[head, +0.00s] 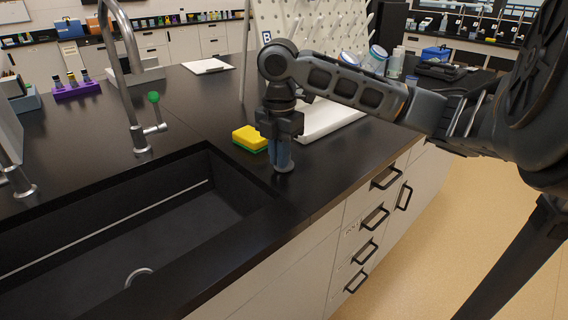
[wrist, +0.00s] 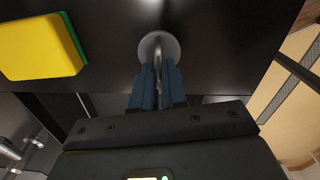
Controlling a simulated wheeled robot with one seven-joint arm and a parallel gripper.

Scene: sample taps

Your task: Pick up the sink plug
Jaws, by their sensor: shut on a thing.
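The sink plug (wrist: 168,44) is a grey disc with an upright loop handle, at the top middle of the wrist view. My gripper (wrist: 158,74) is shut on its handle, with one blue finger on each side. In the head view my gripper (head: 281,158) points straight down at the counter, to the right of the sink. Only a small part of the plug (head: 284,170) shows there, below the fingertips. It is at or very close to the counter top; I cannot tell whether it touches.
A yellow and green sponge (head: 250,138) lies just left of my gripper. The black sink (head: 120,235) is at lower left, with a tall tap (head: 127,75) behind it. A white tray (head: 325,120) and pegboard (head: 300,30) stand behind. The counter's front edge is close.

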